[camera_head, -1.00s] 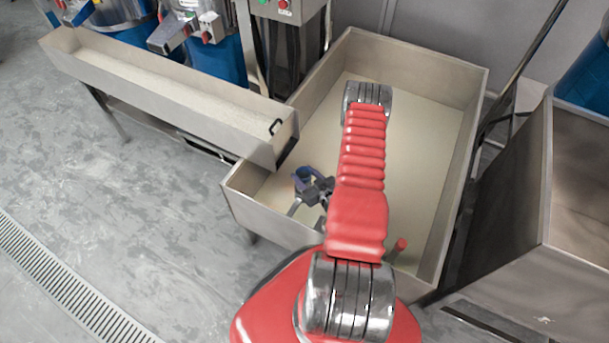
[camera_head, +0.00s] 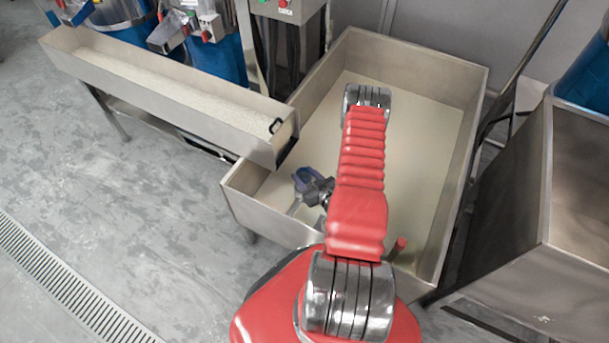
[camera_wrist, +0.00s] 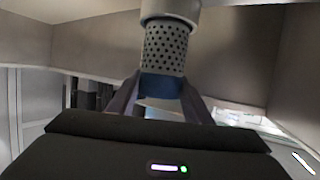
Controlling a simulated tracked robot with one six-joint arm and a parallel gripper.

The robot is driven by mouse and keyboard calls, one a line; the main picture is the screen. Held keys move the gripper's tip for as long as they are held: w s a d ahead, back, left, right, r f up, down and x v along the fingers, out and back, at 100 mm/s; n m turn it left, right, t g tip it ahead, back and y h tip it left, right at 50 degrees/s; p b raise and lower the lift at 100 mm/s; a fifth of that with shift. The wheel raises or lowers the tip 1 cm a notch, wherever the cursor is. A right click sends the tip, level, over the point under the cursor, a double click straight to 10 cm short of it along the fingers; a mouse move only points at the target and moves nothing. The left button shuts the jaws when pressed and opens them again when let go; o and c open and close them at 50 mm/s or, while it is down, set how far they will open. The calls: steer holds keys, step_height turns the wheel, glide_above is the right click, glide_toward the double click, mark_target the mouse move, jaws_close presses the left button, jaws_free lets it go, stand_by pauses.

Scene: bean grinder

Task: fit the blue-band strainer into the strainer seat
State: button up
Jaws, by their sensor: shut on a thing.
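In the wrist view the strainer (camera_wrist: 166,50) is a grey perforated cylinder with a blue band (camera_wrist: 161,86) at its near end. My gripper (camera_wrist: 160,92) is shut on the blue band, one finger on each side. The far end of the strainer meets a smooth pale grey round fitting (camera_wrist: 171,10), which looks like the strainer seat. That end is hidden by the fitting's rim, so I cannot tell how deep it sits. In the head view my gripper (camera_head: 306,182) is low over the near left part of the steel tank, and the strainer cannot be made out there.
The steel tank (camera_head: 413,52) has tall walls around my arm. Another steel bin (camera_head: 547,180) stands at the right. Open floor (camera_head: 120,200) lies at the left.

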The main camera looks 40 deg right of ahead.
steer(key=shift+f, duration=0.4)
steer(key=shift+r, duration=0.35)
steer(key=shift+r, duration=0.35)
steer(key=shift+f, duration=0.7)
stand_by(1.6)
steer(key=o, duration=1.2)
steer(key=shift+s, duration=0.15)
steer(key=v, duration=1.3)
steer(key=shift+s, duration=0.3)
